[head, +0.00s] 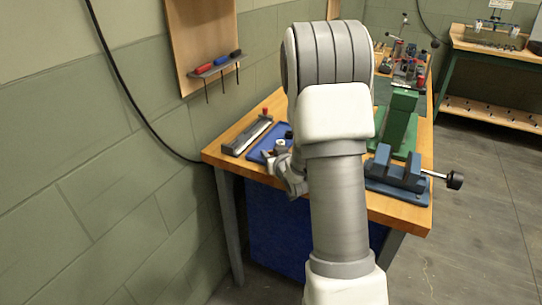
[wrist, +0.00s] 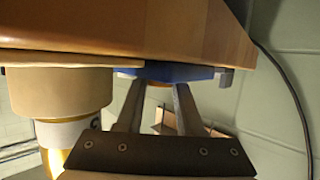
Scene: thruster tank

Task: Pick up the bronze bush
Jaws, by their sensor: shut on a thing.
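My gripper (wrist: 158,88) is in the wrist view, its two grey fingers reaching up toward the blue tray (wrist: 182,72). A small orange-brown sliver of the bronze bush (wrist: 158,84) shows between the fingertips, and the fingers are shut on it. Most of the bush is hidden. In the head view my gripper (head: 275,157) is at the blue tray (head: 257,150) on the near left part of the bench, partly hidden by my arm. I cannot clearly make out the bush there. Whether it touches the tray I cannot tell.
A grey bar-shaped tool (head: 246,136) lies left of the tray on the wooden bench (head: 402,211). A blue vise (head: 398,172) and a green fixture (head: 399,125) stand to the right. A tool board (head: 205,40) hangs on the wall. More clutter is at the far end.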

